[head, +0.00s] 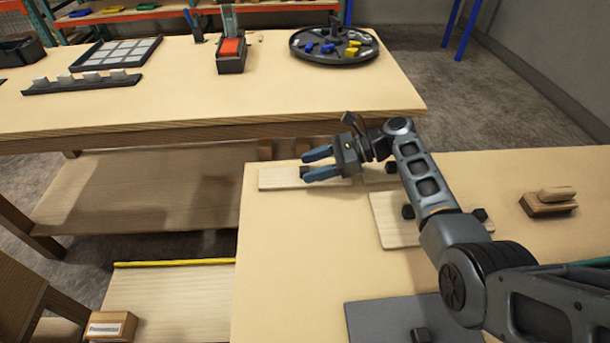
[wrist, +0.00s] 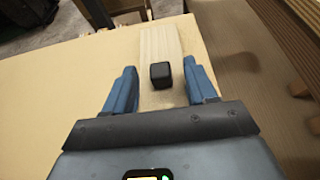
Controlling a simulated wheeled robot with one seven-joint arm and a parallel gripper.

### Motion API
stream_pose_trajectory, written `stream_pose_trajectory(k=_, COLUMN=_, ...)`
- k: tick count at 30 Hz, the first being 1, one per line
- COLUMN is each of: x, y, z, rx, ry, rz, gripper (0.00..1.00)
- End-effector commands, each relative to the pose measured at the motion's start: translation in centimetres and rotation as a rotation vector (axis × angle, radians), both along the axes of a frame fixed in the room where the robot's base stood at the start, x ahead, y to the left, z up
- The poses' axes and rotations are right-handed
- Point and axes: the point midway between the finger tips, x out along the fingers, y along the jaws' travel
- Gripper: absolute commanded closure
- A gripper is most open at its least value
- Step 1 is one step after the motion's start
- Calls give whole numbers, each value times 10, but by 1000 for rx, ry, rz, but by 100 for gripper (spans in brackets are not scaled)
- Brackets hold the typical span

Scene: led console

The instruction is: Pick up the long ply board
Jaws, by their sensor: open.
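The long ply board (head: 282,178) is a pale, narrow plank lying flat at the far left corner of the near table in the head view. A black block-like knob (wrist: 160,75) stands on it. In the wrist view the board (wrist: 162,45) runs away from my gripper. My gripper (head: 305,165) is over the board in the head view, its blue fingers spread. In the wrist view my gripper (wrist: 162,88) is open and empty, with the knob between and slightly beyond its fingertips. I cannot tell the exact height above the board.
A square ply board (head: 400,225) with dark knobs lies partly behind my arm. A wooden block with a handle (head: 548,202) is at right, and a grey plate (head: 385,318) in front. The far table (head: 190,110) holds a round tray (head: 335,57); a gap separates the tables.

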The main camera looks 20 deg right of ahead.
Motion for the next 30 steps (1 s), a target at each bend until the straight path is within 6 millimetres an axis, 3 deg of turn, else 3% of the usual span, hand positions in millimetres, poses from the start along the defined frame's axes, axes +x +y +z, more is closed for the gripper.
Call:
stream_pose_trajectory(k=5, x=0, y=0, z=0, rx=0, ry=-1, rz=0, gripper=44)
stream_pose_trajectory(k=22, x=0, y=0, z=0, rx=0, ry=-1, rz=0, gripper=98)
stream_pose_trajectory(k=30, x=0, y=0, z=1, rx=0, ry=-2, rz=0, gripper=100)
